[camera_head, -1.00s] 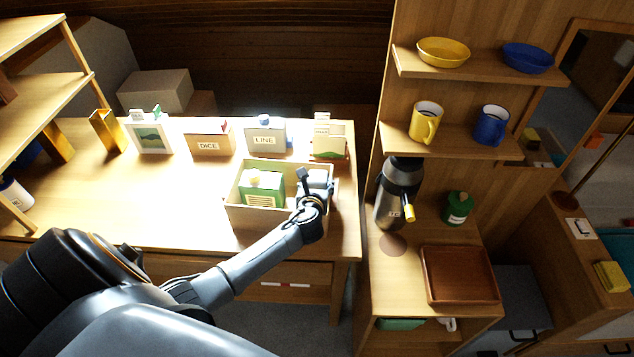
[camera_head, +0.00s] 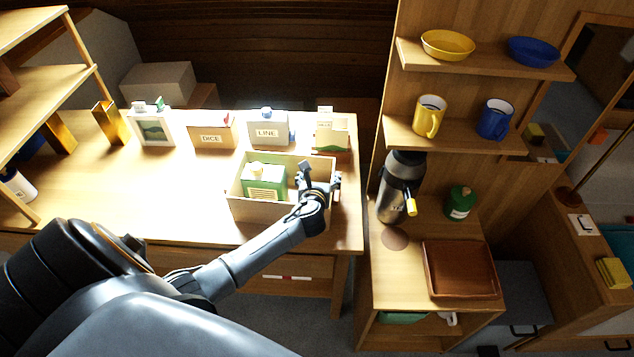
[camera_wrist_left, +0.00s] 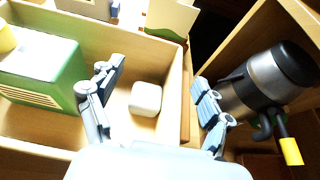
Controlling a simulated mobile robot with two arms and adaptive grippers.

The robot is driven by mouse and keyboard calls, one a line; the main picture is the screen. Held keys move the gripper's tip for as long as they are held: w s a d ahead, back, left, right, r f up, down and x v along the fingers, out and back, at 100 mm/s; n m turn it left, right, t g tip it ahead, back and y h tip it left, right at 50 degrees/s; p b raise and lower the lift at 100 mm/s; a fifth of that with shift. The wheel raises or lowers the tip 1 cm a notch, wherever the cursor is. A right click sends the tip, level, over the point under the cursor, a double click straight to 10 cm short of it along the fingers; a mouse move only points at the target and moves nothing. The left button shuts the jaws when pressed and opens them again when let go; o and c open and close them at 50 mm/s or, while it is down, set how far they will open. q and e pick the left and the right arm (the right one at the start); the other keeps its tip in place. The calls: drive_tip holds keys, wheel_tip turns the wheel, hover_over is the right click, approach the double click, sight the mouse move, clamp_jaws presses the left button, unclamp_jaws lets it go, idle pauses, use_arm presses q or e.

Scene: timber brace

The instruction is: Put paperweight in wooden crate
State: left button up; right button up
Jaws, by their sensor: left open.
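The wooden crate (camera_head: 258,209) stands near the right end of the desk with a green and white carton (camera_head: 264,182) in its left part. In the left wrist view, a small white rounded block (camera_wrist_left: 146,98), which looks like the paperweight, lies inside the crate (camera_wrist_left: 96,36), right of the carton (camera_wrist_left: 48,72). My left gripper (camera_head: 320,181) is over the crate's right part. In the wrist view, its fingers (camera_wrist_left: 155,88) are spread, with the block seen between them and apart from both. The head view does not show the block clearly. My right gripper is not in view.
Boxes, including a DICE box (camera_head: 211,134) and a LINE carton (camera_head: 268,130), line the desk's back. A dark flask (camera_head: 396,188) stands close right of the crate. A brown tray (camera_head: 461,270) lies on the lower cabinet.

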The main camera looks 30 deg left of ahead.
use_arm(q)
drive_tip(key=v, duration=1.2)
drive_tip(key=d+f+n+h, duration=0.5)
drive_tip(key=d+n, duration=0.4)
drive_tip(key=n, duration=0.1)
drive_tip(key=s+f+n+g+h, duration=0.15)
drive_tip(key=s+f+n, duration=0.35)
drive_tip(key=f, duration=0.6)
drive_tip(key=s+f+n+g+y, duration=0.1)
drive_tip(key=s+f+n+g, duration=0.25)
drive_tip(key=s+f, duration=0.45)
drive_tip(key=s+f+n+g, duration=0.2)
drive_tip(key=s+f, duration=0.4)
drive_tip(key=s, duration=0.3)
drive_tip(key=s+f+n+g, duration=0.2)
drive_tip(key=s+f+n, duration=0.2)
drive_tip(key=s+f, duration=0.3)
drive_tip(key=s+f+n+g, duration=0.2)
drive_tip(key=s+f, duration=0.5)
drive_tip(key=s, duration=0.5)
drive_tip(key=shift+s+a+n+b, duration=0.15)
drive_tip(key=shift+s+n+b, duration=0.25)
drive_tip(key=shift+n, duration=0.45)
drive_tip(key=shift+h, duration=0.25)
